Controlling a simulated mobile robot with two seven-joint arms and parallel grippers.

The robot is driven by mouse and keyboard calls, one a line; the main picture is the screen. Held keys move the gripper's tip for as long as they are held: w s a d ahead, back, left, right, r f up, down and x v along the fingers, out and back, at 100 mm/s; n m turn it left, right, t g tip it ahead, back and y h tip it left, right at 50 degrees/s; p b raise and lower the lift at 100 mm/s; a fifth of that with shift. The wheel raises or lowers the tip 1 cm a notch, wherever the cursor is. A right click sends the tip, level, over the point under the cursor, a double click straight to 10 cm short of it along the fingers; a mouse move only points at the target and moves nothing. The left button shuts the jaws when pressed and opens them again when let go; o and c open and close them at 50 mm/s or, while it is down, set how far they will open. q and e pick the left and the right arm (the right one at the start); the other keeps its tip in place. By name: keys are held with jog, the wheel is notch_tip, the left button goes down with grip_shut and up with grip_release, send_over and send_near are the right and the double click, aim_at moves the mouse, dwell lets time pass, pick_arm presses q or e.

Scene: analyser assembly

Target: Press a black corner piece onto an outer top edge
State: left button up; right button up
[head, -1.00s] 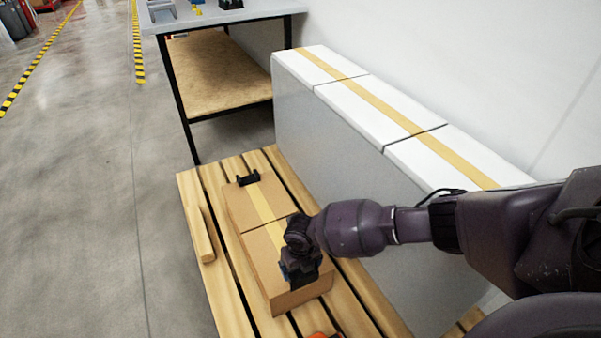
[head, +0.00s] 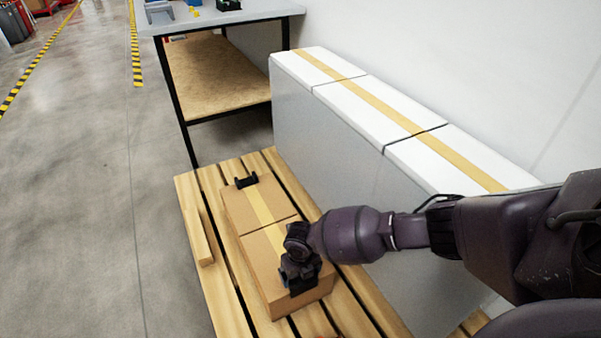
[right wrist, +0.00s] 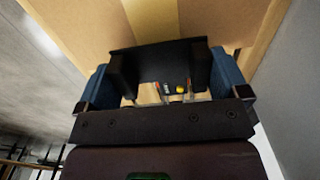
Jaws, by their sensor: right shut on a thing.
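A cardboard box (head: 284,241) with a tan tape strip lies on the wooden pallet, end to end with a second box (head: 241,207). One black corner piece (head: 246,181) sits on the far top edge of the second box. My right gripper (head: 301,282) is at the near top edge of the nearer box. In the right wrist view, its blue fingers are shut on another black corner piece (right wrist: 160,62), against or very close to the cardboard. The exact contact is hard to tell. My left gripper is not in view.
The slatted pallet (head: 217,285) has a loose wooden block (head: 203,240) at its left side. Tall white-topped boxes (head: 350,95) stand to the right by the wall. A grey-topped table (head: 225,15) stands behind.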

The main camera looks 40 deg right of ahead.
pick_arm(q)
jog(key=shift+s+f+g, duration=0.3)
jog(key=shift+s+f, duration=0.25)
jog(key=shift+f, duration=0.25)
pick_arm(e)
jog(key=shift+s+f, duration=0.15)
jog(key=shift+f, duration=1.3)
jog(key=o, duration=0.6)
jog(key=shift+c, duration=0.2)
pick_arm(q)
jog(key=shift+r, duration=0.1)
pick_arm(e)
jog(key=shift+r, duration=0.1)
jog(key=shift+r+p, duration=0.8)
jog(key=shift+r, duration=0.45)
jog(key=shift+r+p, duration=1.25)
jog(key=shift+r, duration=1.15)
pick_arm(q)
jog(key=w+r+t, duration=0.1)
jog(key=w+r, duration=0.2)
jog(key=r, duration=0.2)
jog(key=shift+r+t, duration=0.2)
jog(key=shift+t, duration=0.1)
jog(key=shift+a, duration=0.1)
pick_arm(e)
jog(key=shift+f, duration=0.1)
